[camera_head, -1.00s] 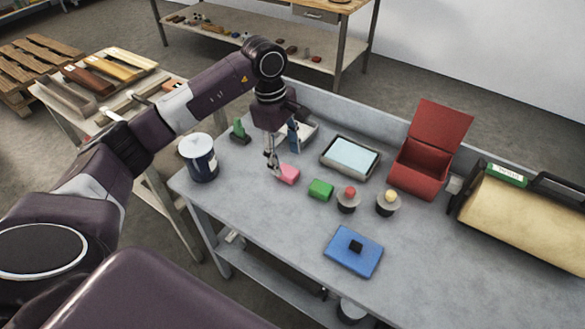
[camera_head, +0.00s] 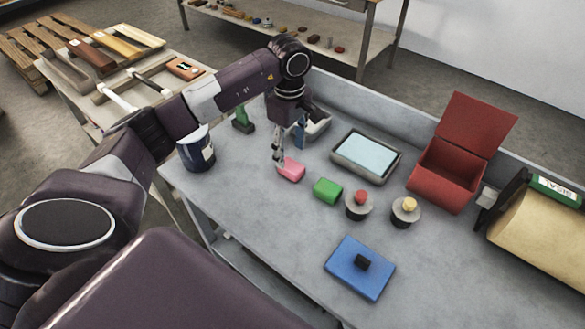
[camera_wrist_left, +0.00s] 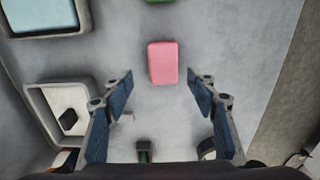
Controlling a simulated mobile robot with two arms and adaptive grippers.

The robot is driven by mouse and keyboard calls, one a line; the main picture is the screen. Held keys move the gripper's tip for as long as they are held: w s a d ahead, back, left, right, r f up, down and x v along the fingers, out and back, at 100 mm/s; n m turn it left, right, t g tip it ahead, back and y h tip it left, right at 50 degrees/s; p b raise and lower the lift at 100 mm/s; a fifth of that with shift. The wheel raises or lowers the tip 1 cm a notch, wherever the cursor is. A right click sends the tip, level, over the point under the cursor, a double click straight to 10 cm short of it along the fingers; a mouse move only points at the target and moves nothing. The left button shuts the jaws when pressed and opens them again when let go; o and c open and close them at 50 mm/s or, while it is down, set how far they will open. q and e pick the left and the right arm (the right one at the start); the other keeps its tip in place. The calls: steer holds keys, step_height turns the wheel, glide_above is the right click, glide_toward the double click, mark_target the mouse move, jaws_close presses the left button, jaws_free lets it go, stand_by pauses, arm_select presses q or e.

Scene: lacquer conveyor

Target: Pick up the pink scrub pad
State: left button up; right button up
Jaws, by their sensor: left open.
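The pink scrub pad (camera_head: 291,170) lies flat on the grey table, left of a green block. In the left wrist view the pad (camera_wrist_left: 162,63) is a rounded pink rectangle, a little beyond the fingertips and roughly centred between them. My left gripper (camera_head: 279,158) points down just beside the pad in the head view. Its blue-padded fingers (camera_wrist_left: 163,80) are spread apart with nothing between them. I cannot tell whether a finger touches the pad. My right gripper is not in view.
Near the pad are a green block (camera_head: 327,190), a grey tray with a light blue inside (camera_head: 340,157), a paint can (camera_head: 197,152) and a green-handled item (camera_head: 242,122). Red and yellow buttons, a blue plate (camera_head: 345,282) and an open red box (camera_head: 440,187) stand further right.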

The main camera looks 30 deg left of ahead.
arm_select(q)
steer(key=shift+s+f, duration=0.2)
steer(key=shift+f, duration=0.15)
step_height(320, 180, down, 4)
steer(key=shift+s+d+r+p, duration=0.15)
steer(key=shift+r+p, duration=0.1)
steer(key=shift+p, duration=0.6)
steer(key=shift+f, duration=0.5)
steer(key=c, duration=1)
steer(key=shift+c, duration=0.2)
steer(key=shift+r, duration=0.1)
step_height(320, 180, up, 15)
steer(key=b, duration=0.3)
step_height(320, 180, up, 5)
steer(key=p, duration=0.2)
glide_above(290, 164)
steer(key=shift+b, duration=0.3)
